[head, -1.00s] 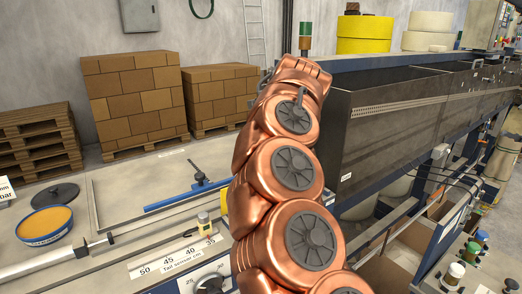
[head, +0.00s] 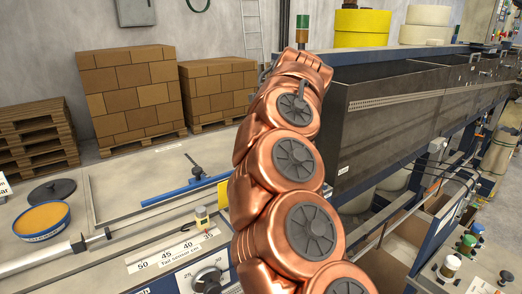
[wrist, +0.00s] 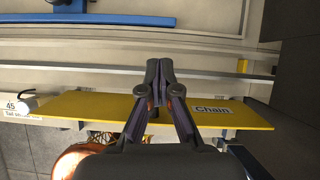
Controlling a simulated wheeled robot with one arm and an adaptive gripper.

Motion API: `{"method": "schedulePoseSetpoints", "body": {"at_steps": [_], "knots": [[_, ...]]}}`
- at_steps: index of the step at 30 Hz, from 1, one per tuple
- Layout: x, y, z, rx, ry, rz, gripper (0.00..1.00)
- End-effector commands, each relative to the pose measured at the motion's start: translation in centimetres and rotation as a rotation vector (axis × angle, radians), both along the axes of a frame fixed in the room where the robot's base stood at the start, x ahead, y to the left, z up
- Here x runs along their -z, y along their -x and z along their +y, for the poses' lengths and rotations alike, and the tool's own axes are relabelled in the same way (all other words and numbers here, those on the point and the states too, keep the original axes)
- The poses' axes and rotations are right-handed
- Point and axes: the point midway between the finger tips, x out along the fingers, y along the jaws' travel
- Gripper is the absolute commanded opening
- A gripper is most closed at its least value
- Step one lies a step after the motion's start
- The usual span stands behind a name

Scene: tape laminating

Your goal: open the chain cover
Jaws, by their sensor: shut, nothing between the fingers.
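The chain cover is a long yellow plate (wrist: 100,108) labelled "Chain", running across the wrist view. In the head view only a small yellow piece (head: 222,194) shows to the left of my arm, which hides the rest. My gripper (wrist: 159,66) is shut and empty, with its fingertips together. In the wrist view it overlaps the middle of the plate, and its tips reach past the plate's upper edge. I cannot tell whether it touches the plate. In the head view my gripper is hidden behind the copper arm.
A metal rail (wrist: 90,69) runs beyond the plate, with a blue bar (wrist: 100,16) farther off. On the left of the head view is the machine's table (head: 120,190) with an orange-filled bowl (head: 42,221). A long dark trough (head: 400,115) stands right of my arm.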

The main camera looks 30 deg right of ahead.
Motion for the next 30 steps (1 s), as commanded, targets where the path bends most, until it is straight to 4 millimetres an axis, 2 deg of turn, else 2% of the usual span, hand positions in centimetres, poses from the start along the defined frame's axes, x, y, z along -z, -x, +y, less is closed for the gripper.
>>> {"method": "schedulePoseSetpoints", "body": {"at_steps": [8, 18, 30], "knots": [[-0.1, 0.1, 0.0, 0.000, 0.000, 0.000, 0.00], [-2.4, 2.1, -0.4, -0.008, 0.000, -0.002, 0.00], [-4.8, 1.0, 0.2, -0.020, 0.001, -0.001, 0.00]]}}
